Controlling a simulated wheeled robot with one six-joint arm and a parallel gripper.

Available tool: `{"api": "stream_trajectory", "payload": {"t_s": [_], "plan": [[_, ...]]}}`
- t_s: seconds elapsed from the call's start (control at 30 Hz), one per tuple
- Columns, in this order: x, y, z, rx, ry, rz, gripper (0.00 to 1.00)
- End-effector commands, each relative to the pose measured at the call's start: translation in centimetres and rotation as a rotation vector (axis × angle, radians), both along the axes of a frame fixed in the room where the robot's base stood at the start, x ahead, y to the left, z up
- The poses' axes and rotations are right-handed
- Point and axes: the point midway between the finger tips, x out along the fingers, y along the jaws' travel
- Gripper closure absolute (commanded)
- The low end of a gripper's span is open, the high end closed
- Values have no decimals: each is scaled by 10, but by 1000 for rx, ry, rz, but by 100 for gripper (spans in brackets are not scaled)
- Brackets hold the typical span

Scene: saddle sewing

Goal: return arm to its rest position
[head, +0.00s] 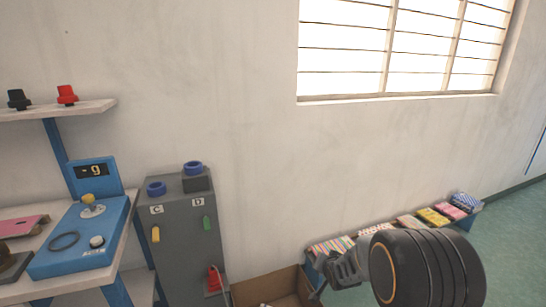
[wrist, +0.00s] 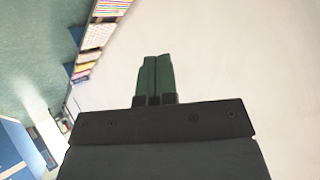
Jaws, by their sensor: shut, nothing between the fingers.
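My gripper (wrist: 156,60) is shut and empty; its two green fingers lie side by side in the wrist view. In the head view my dark, rounded arm link is at the lower right, with the gripper (head: 335,276) at its left, in front of the low shelf and near the cardboard box. The fingertips are hard to make out there. Nothing is held.
A low shelf with colourful packets (head: 433,217) runs along the wall. A cardboard box (head: 286,288) stands below, beside a grey cabinet (head: 185,240) with blue knobs. A blue device (head: 85,238) sits on the left workbench. Green floor (head: 520,240) is clear at right.

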Motion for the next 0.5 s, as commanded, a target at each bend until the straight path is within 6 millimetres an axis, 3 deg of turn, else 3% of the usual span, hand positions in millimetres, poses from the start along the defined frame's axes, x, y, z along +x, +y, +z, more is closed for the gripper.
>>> {"api": "stream_trajectory", "payload": {"t_s": [0.03, 0.2, 0.3, 0.5], "plan": [[-14, -1, 58, -42, 30, 15, 100], [-79, -4, 161, -163, 190, 89, 100], [-121, -2, 209, -209, 277, 149, 100], [-193, 3, 271, -255, 412, 270, 100]]}}
